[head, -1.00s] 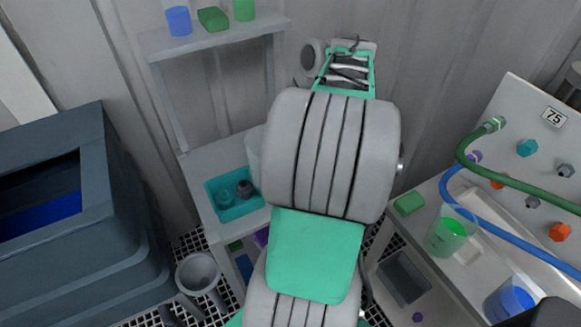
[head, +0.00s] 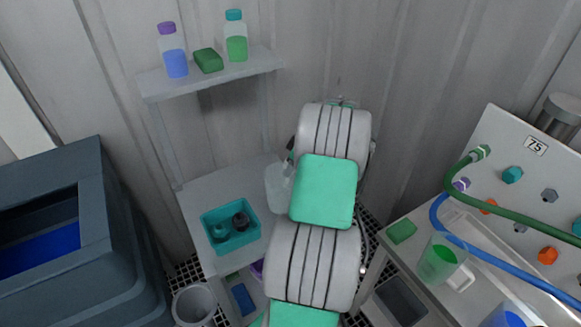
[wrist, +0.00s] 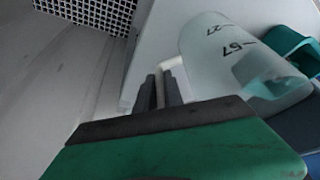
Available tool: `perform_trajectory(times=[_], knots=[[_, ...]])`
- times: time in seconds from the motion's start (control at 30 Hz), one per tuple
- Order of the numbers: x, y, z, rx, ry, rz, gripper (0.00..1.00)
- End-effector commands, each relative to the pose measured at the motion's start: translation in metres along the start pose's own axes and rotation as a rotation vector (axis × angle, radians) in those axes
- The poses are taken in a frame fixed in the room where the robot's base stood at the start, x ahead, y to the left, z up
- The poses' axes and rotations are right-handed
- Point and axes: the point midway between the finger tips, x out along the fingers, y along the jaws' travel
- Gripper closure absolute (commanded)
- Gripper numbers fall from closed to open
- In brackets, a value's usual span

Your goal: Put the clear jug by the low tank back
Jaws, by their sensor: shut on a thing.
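A clear, pale jug (head: 278,188) is at the right side of the lower grey shelf, partly hidden behind my arm. In the wrist view the jug (wrist: 228,58) shows dark number marks on its side and a pale handle. My gripper (wrist: 162,90) is shut on the handle. The fingers are hidden behind my arm in the head view. I cannot tell whether the jug's base touches the shelf. A large dark blue-grey tank (head: 92,215) with an open front stands at the left; I cannot tell whether it is the low tank.
A teal bin (head: 207,245) with dark items sits left of the jug. Two bottles and a green block (head: 208,60) stand on the upper shelf. At right, a bench holds a clear jug of green liquid (head: 440,260), below a panel (head: 505,165) with hoses. A grey funnel-like vessel (head: 195,303) stands below.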

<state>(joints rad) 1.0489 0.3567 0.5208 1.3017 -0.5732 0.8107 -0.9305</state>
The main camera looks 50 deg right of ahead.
Motion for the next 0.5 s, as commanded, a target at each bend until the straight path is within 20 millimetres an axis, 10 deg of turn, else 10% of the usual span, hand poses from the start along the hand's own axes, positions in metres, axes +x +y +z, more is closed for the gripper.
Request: perform_trajectory(times=[0.17, 0.5], knots=[[0.0041, -0.0003, 0.0017, 0.000, 0.000, -0.001, 1.00], [0.0029, -0.0005, 0.0012, 0.000, 0.000, -0.001, 0.66]])
